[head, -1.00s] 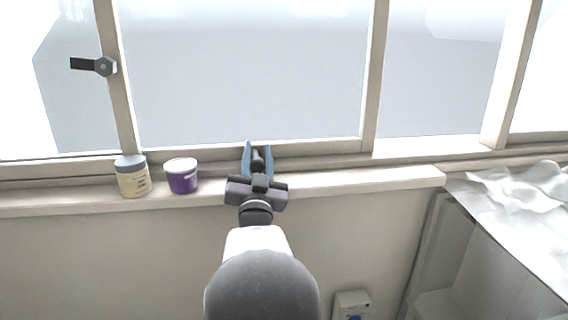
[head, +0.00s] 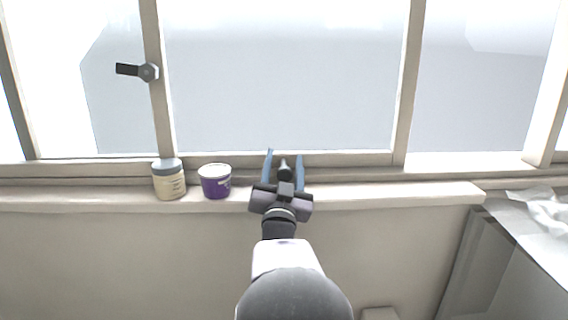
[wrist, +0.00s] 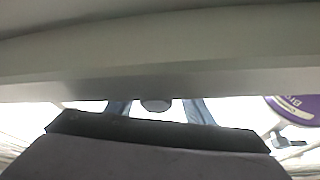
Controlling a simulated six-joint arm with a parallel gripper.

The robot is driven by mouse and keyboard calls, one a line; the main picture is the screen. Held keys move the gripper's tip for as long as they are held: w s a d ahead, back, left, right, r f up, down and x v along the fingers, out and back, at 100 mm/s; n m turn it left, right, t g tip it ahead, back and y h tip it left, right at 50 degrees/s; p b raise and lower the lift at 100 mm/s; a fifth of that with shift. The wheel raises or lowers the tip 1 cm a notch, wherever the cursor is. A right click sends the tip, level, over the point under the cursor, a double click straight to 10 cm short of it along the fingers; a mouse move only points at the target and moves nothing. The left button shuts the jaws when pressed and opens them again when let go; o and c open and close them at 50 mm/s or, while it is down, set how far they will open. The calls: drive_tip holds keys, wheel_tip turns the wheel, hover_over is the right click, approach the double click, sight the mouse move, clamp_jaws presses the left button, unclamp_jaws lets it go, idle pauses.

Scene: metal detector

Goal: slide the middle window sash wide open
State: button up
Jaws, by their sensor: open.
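The middle window sash (head: 285,158) is a pale framed pane in the head view, with its left stile (head: 157,90) beside the handle and its right stile (head: 408,85) right of my gripper. A dark latch handle (head: 138,71) sits on the left stile and points left. My gripper (head: 284,154) is open and empty, its blue fingers pointing up at the bottom rail of the sash. Whether the fingertips touch the rail cannot be told.
A cream jar with a grey lid (head: 169,180) and a purple tub (head: 215,181) stand on the sill (head: 390,193), left of my gripper. The tub also shows in the wrist view (wrist: 297,108). Crumpled sheeting (head: 540,208) lies at the right. The sill right of my gripper is clear.

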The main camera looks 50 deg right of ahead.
sight(282, 177)
drive_tip(key=shift+b+v, duration=1.3)
drive_tip(key=shift+v, duration=2.3)
drive_tip(key=shift+r, duration=0.1)
